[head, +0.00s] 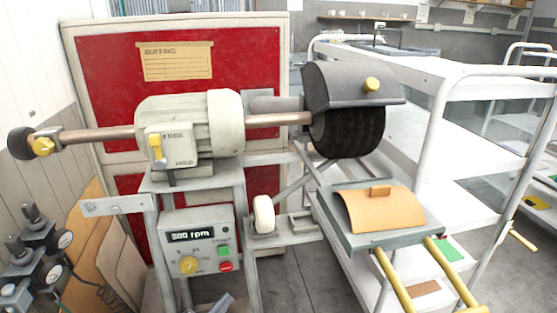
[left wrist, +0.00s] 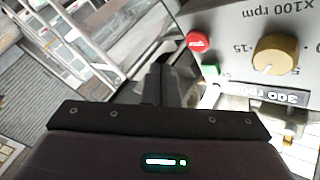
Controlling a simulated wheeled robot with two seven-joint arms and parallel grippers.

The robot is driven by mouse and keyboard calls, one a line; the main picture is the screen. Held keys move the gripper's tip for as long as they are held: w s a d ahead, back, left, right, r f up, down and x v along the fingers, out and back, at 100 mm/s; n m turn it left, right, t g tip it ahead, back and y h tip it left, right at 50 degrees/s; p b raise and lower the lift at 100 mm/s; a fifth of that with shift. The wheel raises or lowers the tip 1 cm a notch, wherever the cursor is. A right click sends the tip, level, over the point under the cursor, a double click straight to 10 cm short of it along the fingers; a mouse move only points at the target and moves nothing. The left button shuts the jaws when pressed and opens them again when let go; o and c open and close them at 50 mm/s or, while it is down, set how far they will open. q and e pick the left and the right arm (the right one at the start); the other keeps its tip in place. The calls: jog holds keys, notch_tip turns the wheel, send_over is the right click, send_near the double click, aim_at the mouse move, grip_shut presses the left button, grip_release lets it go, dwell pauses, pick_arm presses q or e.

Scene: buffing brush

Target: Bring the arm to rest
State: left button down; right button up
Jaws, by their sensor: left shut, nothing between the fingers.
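My left gripper (head: 222,303) shows only as a grey tip at the bottom edge of the head view, in front of the control box (head: 201,250). In the left wrist view its dark fingers (left wrist: 175,85) are together, with nothing seen between them. They are close to the control panel's red button (left wrist: 199,42), green button (left wrist: 209,70) and yellow knob (left wrist: 275,55). The box display reads 300 rpm in the wrist view. My right gripper is in neither view. The buffing machine (head: 188,128) has a dark brush wheel (head: 348,130) on its right, under a grey hood (head: 345,84).
A grey stand carries the machine. A tan curved pad (head: 382,210) lies on a grey tray with yellow bars (head: 445,262) at the right front. A white shelf cart (head: 425,110) stands behind it. Grey valves with gauges (head: 38,245) are at the lower left.

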pick_arm(q)
jog(key=s+a+f+n+g+y, duration=0.1)
jog(key=a+f+n+y, duration=0.15)
jog(key=f, duration=0.55)
jog(key=s+a+f+n+g+y, duration=0.1)
jog(key=a+f+g+y, duration=0.15)
jog(key=f, duration=0.55)
jog(key=s+a+f+n+g+y+p, duration=0.1)
jog(key=s+a+f+n+g, duration=0.1)
jog(key=s+f, duration=0.45)
jog(key=s+a+f+n+g+y, duration=0.15)
jog(key=s+f, duration=0.25)
jog(key=f, duration=0.6)
jog(key=s+f+n+g, duration=0.1)
jog(key=s+f+g, duration=0.2)
jog(key=s, duration=0.6)
jog(key=s+d+f+n+g+y, duration=0.1)
jog(key=s+f+g, duration=0.2)
jog(key=s+f, duration=0.3)
jog(key=s+f+n+g+p, duration=0.1)
jog(key=s+f+g, duration=0.2)
jog(key=s, duration=0.9)
notch_tip(320, 180, down, 2)
jog(key=shift+s+d+f, duration=0.1)
jog(key=shift+s+d, duration=0.1)
jog(key=shift+d, duration=0.2)
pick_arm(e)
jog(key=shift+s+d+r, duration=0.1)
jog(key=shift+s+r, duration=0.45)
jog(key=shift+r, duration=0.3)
